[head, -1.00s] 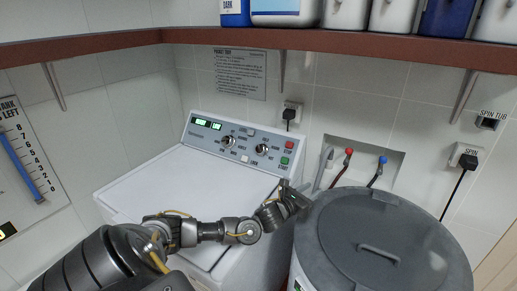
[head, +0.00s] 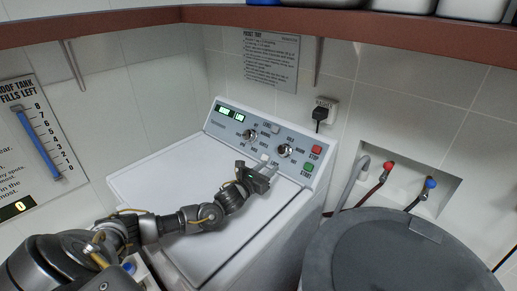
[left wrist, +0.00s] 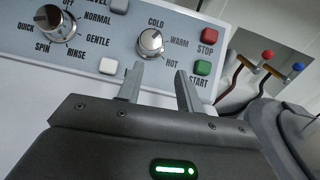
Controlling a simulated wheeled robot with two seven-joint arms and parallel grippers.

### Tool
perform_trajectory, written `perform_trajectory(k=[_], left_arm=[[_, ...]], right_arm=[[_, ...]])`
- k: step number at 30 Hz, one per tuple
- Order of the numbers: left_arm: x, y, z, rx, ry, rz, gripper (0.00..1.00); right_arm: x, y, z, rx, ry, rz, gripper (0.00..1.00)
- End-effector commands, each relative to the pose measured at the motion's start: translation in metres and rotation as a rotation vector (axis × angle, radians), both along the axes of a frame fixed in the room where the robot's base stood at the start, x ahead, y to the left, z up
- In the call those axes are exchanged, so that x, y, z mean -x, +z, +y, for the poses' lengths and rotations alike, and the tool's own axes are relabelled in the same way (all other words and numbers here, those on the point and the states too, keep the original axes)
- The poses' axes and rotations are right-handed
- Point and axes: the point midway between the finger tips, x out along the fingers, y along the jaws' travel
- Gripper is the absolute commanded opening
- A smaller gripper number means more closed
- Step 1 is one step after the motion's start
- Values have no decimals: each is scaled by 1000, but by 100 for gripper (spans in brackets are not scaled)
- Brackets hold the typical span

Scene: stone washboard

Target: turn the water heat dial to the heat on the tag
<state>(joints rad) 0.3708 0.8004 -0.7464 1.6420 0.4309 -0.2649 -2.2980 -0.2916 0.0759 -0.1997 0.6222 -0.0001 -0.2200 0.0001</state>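The water heat dial (left wrist: 151,40) is a silver knob on the washer panel, with COLD, WARM and HOT printed around it. It is also the right-hand dial in the head view (head: 284,151). Its exact pointer setting is too small to read. My left gripper (left wrist: 159,72) is open and empty, its two fingers apart and pointing at the panel just below this dial, not around it. In the head view the left gripper (head: 264,168) hangs over the washer top in front of the panel. I cannot make out a heat tag. My right gripper is not in view.
A second dial (left wrist: 54,24) with cycle names sits left on the panel. A red STOP button (left wrist: 208,36) and green START button (left wrist: 202,68) lie right of the heat dial. A grey round lid (head: 400,255) stands right of the washer (head: 165,180). A shelf (head: 400,40) runs above.

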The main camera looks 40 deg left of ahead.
Motion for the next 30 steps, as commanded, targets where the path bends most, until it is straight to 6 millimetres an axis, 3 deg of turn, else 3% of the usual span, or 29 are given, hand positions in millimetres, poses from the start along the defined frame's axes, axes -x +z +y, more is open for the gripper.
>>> perform_trajectory(k=[4, 10, 13, 24, 30], left_arm=[[0, 0, 0, 1, 0, 0, 38], [2, 0, 5, 0, 8, -1, 63], [-4, -2, 7, 1, 11, -2, 63], [-70, -4, 1, 1, 10, -4, 63], [-96, -2, -1, 1, 9, -3, 63]], right_arm=[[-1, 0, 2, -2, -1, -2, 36], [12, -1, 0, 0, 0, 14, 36], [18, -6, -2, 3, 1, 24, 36], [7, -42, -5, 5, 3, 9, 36], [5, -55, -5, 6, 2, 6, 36]])
